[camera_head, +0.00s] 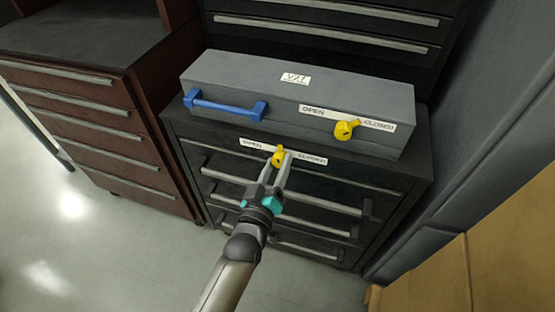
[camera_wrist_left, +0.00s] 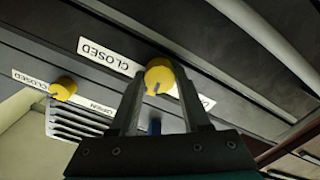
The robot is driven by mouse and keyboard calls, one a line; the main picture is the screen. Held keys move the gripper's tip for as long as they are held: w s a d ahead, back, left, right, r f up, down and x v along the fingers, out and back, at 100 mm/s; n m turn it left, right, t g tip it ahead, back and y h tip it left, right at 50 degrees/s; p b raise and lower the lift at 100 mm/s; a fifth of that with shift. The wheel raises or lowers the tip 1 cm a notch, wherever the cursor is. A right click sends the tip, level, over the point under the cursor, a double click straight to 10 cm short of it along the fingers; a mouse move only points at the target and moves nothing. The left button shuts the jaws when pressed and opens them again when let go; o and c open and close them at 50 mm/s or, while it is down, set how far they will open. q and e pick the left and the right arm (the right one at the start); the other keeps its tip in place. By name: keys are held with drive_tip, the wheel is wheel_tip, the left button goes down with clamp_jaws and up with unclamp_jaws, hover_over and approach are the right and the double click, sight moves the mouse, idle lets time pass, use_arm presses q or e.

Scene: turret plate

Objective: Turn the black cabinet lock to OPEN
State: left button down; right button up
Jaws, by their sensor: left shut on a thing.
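The black cabinet (camera_head: 186,137) stands in the middle of the head view. Its lock is a yellow knob (camera_head: 277,154) on the top front edge, between an OPEN label on the left and a CLOSED label (camera_head: 312,159) on the right. My left gripper (camera_head: 282,157) is shut on this knob. In the left wrist view the yellow knob (camera_wrist_left: 160,73) sits between the two fingertips, with a CLOSED label (camera_wrist_left: 104,56) beside it. The other label is partly hidden by a finger. I cannot tell which label the knob points to. My right gripper is not in view.
A grey case (camera_head: 240,75) with a blue handle (camera_head: 225,105) and its own yellow knob (camera_head: 345,129) rests on the cabinet, just above my gripper. A brown drawer cabinet (camera_head: 110,125) stands left. Dark grey panels and a tan box (camera_head: 430,280) stand right.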

use_arm(q)
drive_tip(key=n+p, duration=0.1)
drive_tip(key=n, duration=0.2)
drive_tip(key=shift+n, duration=2.2)
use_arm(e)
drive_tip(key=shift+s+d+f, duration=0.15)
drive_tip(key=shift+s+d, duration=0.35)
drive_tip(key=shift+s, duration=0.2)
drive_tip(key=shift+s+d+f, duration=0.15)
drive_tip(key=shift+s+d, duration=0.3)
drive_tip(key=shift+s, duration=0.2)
use_arm(q)
drive_tip(key=shift+c, duration=1.8)
unclamp_jaws()
